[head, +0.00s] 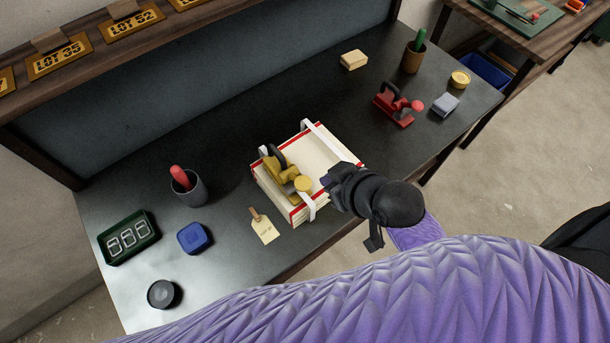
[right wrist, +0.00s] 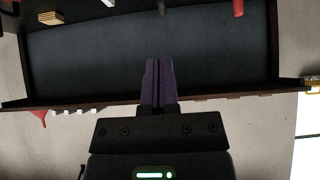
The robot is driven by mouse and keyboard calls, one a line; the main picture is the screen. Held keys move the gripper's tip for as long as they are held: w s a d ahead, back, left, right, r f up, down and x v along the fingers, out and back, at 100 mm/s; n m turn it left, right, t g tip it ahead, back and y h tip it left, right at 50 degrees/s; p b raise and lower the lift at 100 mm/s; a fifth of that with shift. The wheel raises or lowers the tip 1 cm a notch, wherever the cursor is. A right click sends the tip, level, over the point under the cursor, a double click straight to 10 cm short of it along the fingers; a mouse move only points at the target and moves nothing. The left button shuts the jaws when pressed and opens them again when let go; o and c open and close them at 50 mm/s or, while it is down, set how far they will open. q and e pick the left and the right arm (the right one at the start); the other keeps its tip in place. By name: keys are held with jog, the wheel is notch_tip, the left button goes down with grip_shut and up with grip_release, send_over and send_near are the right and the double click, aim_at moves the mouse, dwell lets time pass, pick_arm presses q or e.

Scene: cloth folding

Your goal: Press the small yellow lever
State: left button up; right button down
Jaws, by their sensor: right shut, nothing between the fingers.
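A small yellow device with a black curved handle (head: 277,157) and a yellow lever ending in a round knob (head: 303,184) sits on a strapped, red-edged cream stack (head: 325,150) in the head view. My right gripper (head: 327,181) is shut and empty, its tips just right of the yellow knob. Whether the tips touch the knob or are above it, I cannot tell. In the right wrist view the closed purple fingers (right wrist: 158,84) point at the dark back panel, and the yellow lever does not show. My left gripper is in neither view.
A tan tag (head: 263,229) lies before the stack. A red device (head: 398,104) stands at the right. At the left are a grey cup (head: 188,188), a blue block (head: 194,237), a green-framed counter (head: 129,238) and a black round object (head: 163,294).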

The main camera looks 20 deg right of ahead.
jog(key=b, duration=0.3)
send_over(300, 178)
jog(key=s, duration=0.3)
jog(key=f, duration=0.7)
jog(key=shift+w+d+f, duration=0.1)
jog(key=shift+w+d, duration=0.15)
jog(key=shift+d, duration=0.1)
jog(key=shift+f+b, duration=0.35)
jog(key=shift+f, duration=1.6)
